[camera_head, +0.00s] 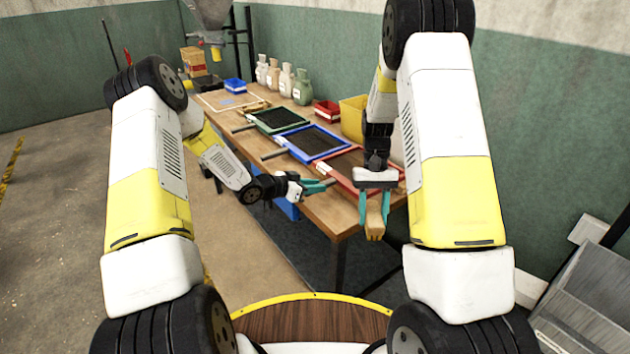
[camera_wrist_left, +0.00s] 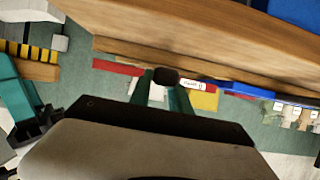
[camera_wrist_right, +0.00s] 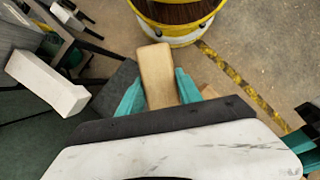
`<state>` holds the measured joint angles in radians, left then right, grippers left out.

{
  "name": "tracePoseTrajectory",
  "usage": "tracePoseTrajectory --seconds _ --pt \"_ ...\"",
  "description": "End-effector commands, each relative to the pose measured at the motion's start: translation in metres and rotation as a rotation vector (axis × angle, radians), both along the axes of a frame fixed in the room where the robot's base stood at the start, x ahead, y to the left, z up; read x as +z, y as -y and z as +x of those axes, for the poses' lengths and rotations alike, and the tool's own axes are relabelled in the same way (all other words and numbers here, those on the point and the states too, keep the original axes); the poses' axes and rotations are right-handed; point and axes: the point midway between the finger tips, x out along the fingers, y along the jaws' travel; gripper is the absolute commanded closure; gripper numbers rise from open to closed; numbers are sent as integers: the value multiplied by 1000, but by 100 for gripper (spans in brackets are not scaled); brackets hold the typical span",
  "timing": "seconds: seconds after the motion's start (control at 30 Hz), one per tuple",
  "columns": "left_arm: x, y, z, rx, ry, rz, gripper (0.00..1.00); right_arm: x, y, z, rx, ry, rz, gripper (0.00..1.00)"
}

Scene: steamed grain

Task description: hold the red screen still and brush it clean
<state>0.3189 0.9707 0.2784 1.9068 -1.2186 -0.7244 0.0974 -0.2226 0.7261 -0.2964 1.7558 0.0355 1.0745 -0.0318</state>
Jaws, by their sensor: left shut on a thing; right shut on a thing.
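The red screen (camera_head: 327,173) lies on the wooden table's near end, its dark mesh partly hidden behind my right gripper. Its red frame (camera_wrist_left: 118,67) also shows in the left wrist view. My left gripper (camera_head: 322,186) is at the screen's front-left side, shut on its dark handle (camera_wrist_left: 166,77). My right gripper (camera_head: 374,208) is shut on a wooden brush (camera_head: 375,222) near the table's right front corner. The brush's wooden body (camera_wrist_right: 156,75) sits between the teal fingers in the right wrist view.
A blue screen (camera_head: 284,143) and a green screen (camera_head: 254,113) lie farther along the table (camera_head: 318,208). A yellow bin (camera_head: 352,118), a red bin (camera_head: 327,111) and several sacks (camera_head: 302,88) stand along the back. A metal bin-like object (camera_head: 590,305) stands at lower right.

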Motion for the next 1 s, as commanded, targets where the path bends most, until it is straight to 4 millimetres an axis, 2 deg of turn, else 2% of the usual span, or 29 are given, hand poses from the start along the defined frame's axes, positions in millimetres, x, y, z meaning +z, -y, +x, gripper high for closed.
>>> tracePoseTrajectory --seconds 1.0 --pt "-12 0 0 1 3 -2 100 0 0 0 0 0 0 100"
